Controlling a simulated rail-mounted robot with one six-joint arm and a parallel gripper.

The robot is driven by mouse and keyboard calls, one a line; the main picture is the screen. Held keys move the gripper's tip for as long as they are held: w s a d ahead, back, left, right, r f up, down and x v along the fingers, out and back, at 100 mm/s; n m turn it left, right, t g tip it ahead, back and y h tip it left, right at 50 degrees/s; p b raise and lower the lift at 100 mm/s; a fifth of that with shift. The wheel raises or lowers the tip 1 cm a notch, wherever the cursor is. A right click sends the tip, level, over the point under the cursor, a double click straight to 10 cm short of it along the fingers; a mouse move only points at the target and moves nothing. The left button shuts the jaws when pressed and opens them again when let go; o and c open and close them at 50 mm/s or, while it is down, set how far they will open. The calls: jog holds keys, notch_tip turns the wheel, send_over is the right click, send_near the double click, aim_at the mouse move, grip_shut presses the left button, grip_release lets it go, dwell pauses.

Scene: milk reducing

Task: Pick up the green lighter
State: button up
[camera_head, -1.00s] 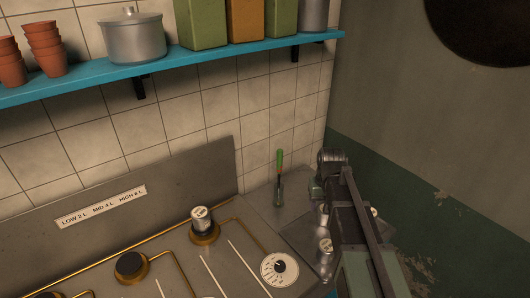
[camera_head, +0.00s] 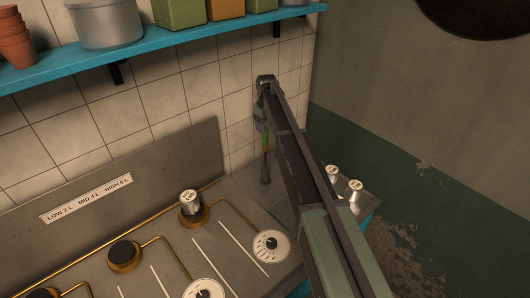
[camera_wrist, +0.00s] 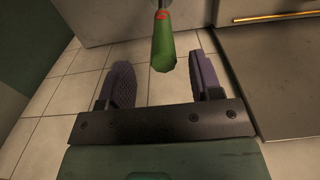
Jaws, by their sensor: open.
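The green lighter (camera_head: 265,143) stands upright in a dark holder (camera_head: 265,173) on the counter's back right corner. It also shows in the wrist view (camera_wrist: 163,48), with its rounded green end pointing toward my gripper and a red part beyond it. My gripper (camera_wrist: 158,80) is open, with one purple finger to each side of the lighter's line. The lighter's end lies near the fingertips, and nothing is held. In the head view my arm partly covers this spot, and I cannot tell whether the fingers touch the lighter.
A stove with a burner (camera_head: 125,254), a labelled can (camera_head: 190,203) and white dials (camera_head: 271,245) lies to the left. A blue shelf (camera_head: 170,45) with pots and tins hangs above. More cans (camera_head: 355,188) stand right of my arm. The tiled wall is close behind.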

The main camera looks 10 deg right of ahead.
aim_at(265, 134)
jog(key=f+b, duration=0.5)
jog(key=shift+a+f, duration=0.2)
jog(key=shift+r, duration=0.25)
jog(key=c, duration=1)
jog(key=shift+r+p, duration=0.1)
jog(key=shift+p, duration=0.2)
